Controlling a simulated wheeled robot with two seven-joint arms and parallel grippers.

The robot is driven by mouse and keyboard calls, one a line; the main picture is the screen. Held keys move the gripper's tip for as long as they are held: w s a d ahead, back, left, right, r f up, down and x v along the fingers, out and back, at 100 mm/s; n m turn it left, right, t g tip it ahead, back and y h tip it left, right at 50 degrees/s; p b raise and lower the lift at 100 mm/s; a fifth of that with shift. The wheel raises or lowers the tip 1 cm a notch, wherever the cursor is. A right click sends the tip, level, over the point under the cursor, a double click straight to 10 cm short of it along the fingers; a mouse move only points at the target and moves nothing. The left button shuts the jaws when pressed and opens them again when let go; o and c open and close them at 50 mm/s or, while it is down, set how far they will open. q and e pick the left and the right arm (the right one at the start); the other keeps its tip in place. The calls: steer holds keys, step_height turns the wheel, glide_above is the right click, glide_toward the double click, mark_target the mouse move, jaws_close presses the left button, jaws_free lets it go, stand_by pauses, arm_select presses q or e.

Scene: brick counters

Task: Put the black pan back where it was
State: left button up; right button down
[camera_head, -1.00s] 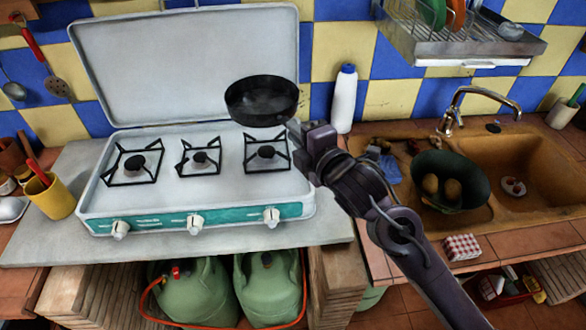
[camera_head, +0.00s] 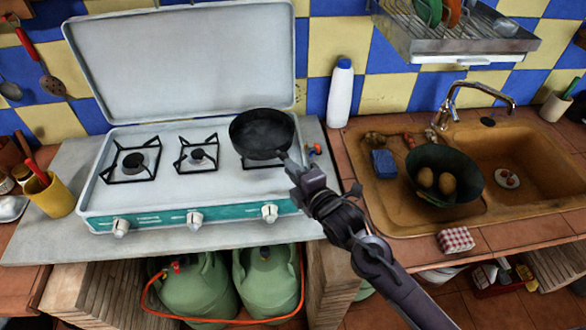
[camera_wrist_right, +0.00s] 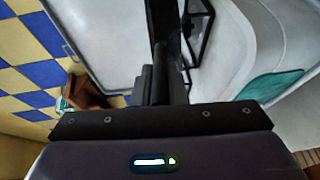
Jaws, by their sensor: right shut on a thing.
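The black pan (camera_head: 262,134) is over the right burner of the white stove (camera_head: 183,190) in the head view and hides most of that burner. I cannot tell whether its base touches the grate. My right gripper (camera_head: 292,168) is shut on the pan's handle, at the pan's lower right. In the right wrist view the dark handle (camera_wrist_right: 160,85) runs up from between the fingers, with part of a burner grate (camera_wrist_right: 198,28) beside it. The left (camera_head: 138,162) and middle (camera_head: 198,155) burners are bare. My left gripper is not in view.
The stove's raised lid (camera_head: 185,60) stands behind the burners. A white bottle (camera_head: 341,92) stands to the right of the stove. A yellow cup (camera_head: 50,196) is at the left. The brown sink (camera_head: 530,150) at the right holds a dark wok (camera_head: 440,190). A dish rack (camera_head: 455,35) hangs above.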

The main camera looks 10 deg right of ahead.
steer(key=shift+r, duration=0.15)
steer(key=c, duration=1.9)
jaws_free()
steer(key=shift+f, duration=0.4)
steer(key=o, duration=0.4)
steer(key=shift+o, duration=0.2)
steer(key=shift+r, duration=0.1)
